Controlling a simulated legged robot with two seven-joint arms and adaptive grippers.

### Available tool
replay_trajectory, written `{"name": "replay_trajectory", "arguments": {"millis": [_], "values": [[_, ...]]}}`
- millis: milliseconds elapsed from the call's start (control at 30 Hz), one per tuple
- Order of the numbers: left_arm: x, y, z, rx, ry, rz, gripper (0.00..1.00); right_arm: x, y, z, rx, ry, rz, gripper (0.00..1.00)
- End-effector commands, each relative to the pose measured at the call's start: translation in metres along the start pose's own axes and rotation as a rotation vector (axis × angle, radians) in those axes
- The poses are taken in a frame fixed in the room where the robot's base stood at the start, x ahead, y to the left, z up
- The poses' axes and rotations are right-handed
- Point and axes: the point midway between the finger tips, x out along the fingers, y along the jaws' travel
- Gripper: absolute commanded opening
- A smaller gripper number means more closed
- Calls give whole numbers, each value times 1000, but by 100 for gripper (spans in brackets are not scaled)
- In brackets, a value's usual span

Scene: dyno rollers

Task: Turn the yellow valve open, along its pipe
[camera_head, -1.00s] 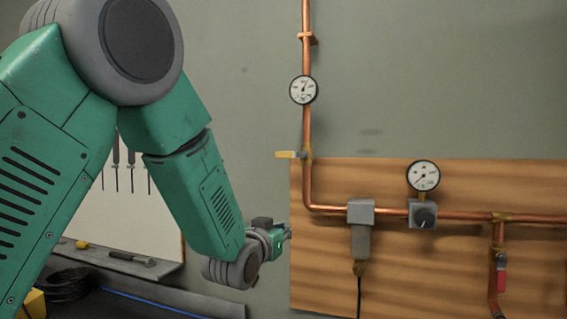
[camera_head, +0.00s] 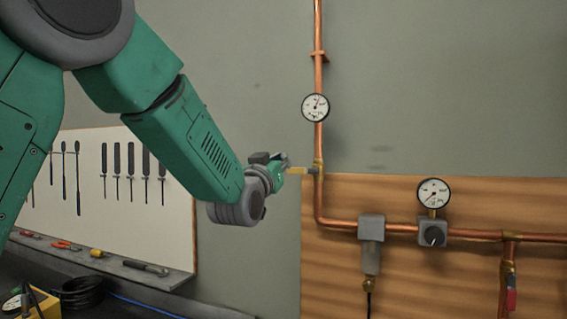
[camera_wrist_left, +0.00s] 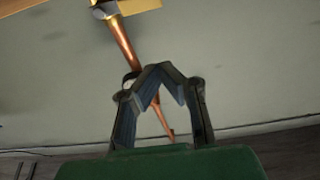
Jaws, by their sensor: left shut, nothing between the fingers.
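The yellow valve handle (camera_head: 296,170) sticks out to the left, crosswise to the upright copper pipe (camera_head: 318,145). In the left wrist view the yellow handle (camera_wrist_left: 140,7) is at the top edge, partly cut off. My left gripper (camera_head: 287,164) is at the handle's left end in the head view, overlapping its outer tip. In the left wrist view my left gripper's fingers (camera_wrist_left: 160,68) come together with nothing between them, and the handle lies beyond their tips. I cannot tell whether they touch it. My right gripper is not in view.
A gauge (camera_head: 315,107) sits on the pipe above the valve. A tool board (camera_head: 125,215) and ledge stand at the left. The wall above is clear.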

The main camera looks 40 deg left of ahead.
Motion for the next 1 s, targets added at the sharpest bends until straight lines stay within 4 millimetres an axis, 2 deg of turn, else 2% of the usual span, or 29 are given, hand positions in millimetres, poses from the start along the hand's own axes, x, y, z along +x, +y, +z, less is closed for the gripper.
{"name": "replay_trajectory", "arguments": {"millis": [200,400,500,633,1000], "values": [[48,3,-3,1,1,1,0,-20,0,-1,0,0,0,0],[85,1,0,2,-2,1,0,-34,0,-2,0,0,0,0],[75,0,19,1,-4,1,0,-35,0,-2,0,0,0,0],[70,0,31,0,-1,0,0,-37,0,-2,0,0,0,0],[68,0,37,0,1,0,0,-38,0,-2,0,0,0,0]]}}
